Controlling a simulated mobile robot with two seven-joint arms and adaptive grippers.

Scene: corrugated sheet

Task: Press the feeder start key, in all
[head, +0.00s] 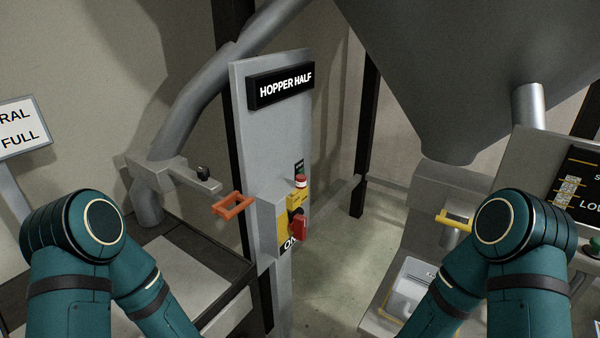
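No key readable as the feeder start key shows. In the head view a green button (595,246) sits at the right edge beside a black panel (582,184), which is partly cut off. A small black knob (203,172) sits on a grey bracket at left. My two teal arms come in at left and right; both grippers are out of view.
A grey post (250,130) bears a "HOPPER HALF" sign (281,86). An orange handle (233,204) and a yellow handle (454,220) stick out. A large grey hopper (450,70) hangs at upper right. A white sign (18,128) stands at left. Bare floor (345,265) lies between the machines.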

